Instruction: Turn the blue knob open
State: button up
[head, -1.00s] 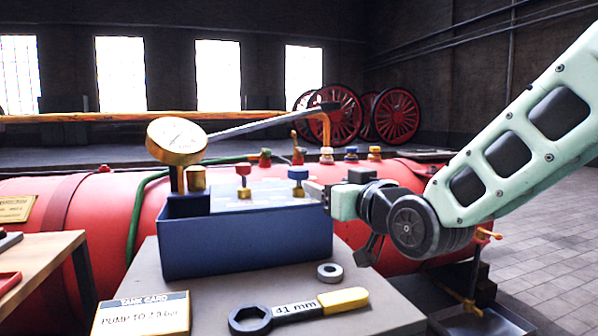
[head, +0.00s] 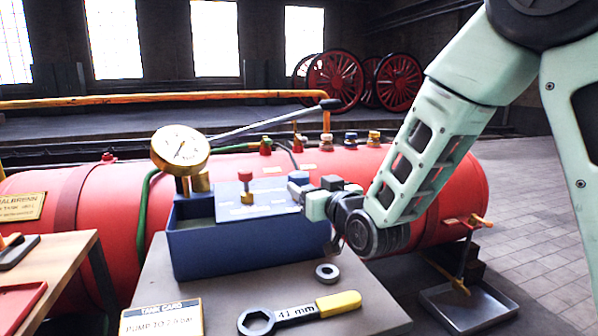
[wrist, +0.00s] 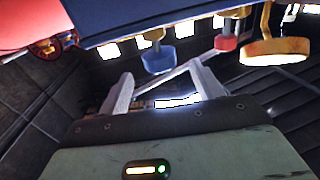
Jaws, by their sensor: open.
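The blue knob (head: 299,177) stands on the right end of the top of the blue pump box (head: 215,250). In the wrist view, which looks upside down, the blue knob (wrist: 158,60) shows near the gap between my two fingers. My gripper (head: 308,193) is open at the box's right end, close to the knob; its fingers (wrist: 161,72) show apart in the wrist view. I cannot tell whether a finger touches the knob. The gripper partly hides the knob's stem in the head view. A red knob (head: 246,183) stands left of the blue one.
A round brass gauge (head: 180,150) rises at the box's left, with a long lever (head: 270,121) behind. A spanner (head: 298,313), a metal ring (head: 327,273) and a tank card (head: 162,318) lie on the grey bench. A red tank (head: 440,190) lies behind.

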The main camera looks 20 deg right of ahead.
aim_at(304, 182)
jog(key=w, duration=0.4)
jog(key=w+a+p, duration=0.1)
jog(key=w, duration=0.1)
jog(key=shift+w, duration=0.15)
jog(key=c, duration=1)
